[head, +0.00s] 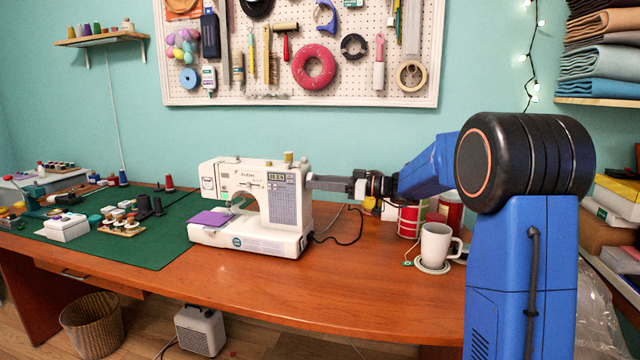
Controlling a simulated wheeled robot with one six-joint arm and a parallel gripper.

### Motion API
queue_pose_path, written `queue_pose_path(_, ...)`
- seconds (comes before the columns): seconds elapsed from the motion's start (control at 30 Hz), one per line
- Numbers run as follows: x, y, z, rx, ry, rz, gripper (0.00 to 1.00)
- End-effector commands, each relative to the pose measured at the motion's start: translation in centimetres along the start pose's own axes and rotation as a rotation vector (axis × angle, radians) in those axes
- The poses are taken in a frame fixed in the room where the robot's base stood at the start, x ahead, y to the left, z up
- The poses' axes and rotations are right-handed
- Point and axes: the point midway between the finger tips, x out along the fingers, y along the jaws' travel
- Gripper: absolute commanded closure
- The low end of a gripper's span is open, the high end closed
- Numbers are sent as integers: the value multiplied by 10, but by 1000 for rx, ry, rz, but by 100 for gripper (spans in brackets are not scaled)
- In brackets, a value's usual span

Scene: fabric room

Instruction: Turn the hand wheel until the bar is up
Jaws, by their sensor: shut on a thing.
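A white sewing machine (270,207) stands upright on the wooden table. My gripper (312,183) reaches in from the right and its fingertips are at the machine's right side, near the top. It is shut on the hand wheel there; the wheel itself is mostly hidden by the fingers. The needle area (233,205) is under the machine's left head. The bar is too small to make out, so I cannot tell its height. A purple cloth (209,218) lies on the machine's bed at the left.
A white mug (436,243) on a coaster and red tins (411,220) stand right of the machine, below my arm. A dark cable (350,236) lies behind the machine's right side. A green mat (150,240) with spools lies left. The table's front middle is clear.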

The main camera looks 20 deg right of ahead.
Motion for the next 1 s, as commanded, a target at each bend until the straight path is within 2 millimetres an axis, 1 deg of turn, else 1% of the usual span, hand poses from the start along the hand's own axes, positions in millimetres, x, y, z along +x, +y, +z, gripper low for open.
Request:
queue_pose_path(0.03,0,0,3,0,-4,-1,80)
queue_pose_path(0.4,0,0,3,-3,-4,-1,80)
queue_pose_path(0.43,0,0,3,-3,-4,-1,53)
queue_pose_path(0.5,0,0,3,-2,-3,-1,39)
queue_pose_path(0.83,-2,0,1,-4,-1,0,39)
queue_pose_path(0.93,-9,0,0,-4,0,1,39)
queue_pose_path(1.0,-18,1,0,-5,0,2,39)
